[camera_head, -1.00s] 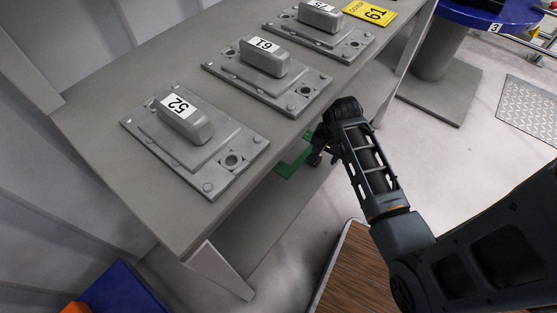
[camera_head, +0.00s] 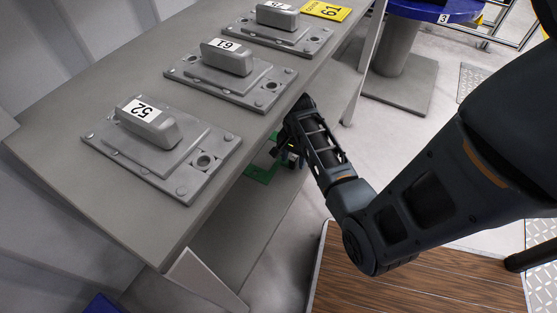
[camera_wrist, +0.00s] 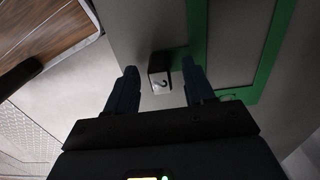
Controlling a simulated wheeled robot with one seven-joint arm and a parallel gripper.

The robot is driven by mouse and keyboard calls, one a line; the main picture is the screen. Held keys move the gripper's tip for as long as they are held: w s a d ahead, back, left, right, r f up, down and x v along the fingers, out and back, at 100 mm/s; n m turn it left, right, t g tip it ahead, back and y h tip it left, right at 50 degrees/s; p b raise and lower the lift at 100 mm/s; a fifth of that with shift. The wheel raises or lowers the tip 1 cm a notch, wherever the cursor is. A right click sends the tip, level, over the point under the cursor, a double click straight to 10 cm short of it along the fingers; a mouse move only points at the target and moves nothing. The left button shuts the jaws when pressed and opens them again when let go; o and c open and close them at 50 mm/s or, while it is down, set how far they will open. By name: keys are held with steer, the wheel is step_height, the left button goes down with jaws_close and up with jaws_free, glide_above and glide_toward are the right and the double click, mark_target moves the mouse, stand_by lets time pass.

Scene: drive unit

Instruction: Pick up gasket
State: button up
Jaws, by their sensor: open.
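A flat green frame, which looks like the gasket (camera_head: 259,173), lies on the lower shelf below the workbench edge. In the wrist view, the green frame (camera_wrist: 199,40) fills the right side and is cut by the picture edge. A small dark block with a white numbered label (camera_wrist: 160,83) stands beside the frame's near bar; I cannot tell whether they are joined. My gripper (camera_wrist: 159,69) is open, with the block between its two fingers and no clear contact. In the head view my gripper (camera_head: 290,157) is beside the green frame, partly hidden by my arm.
The grey workbench (camera_head: 60,105) overhangs the shelf, close to my wrist. Grey plates with handles numbered 52 (camera_head: 147,124) and 61 (camera_head: 226,57), and another behind, stand on top. Open floor (camera_head: 400,140) is on the right.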

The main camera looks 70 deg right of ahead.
steer(key=shift+f, duration=0.4)
steer(key=shift+r, duration=0.1)
jaws_close()
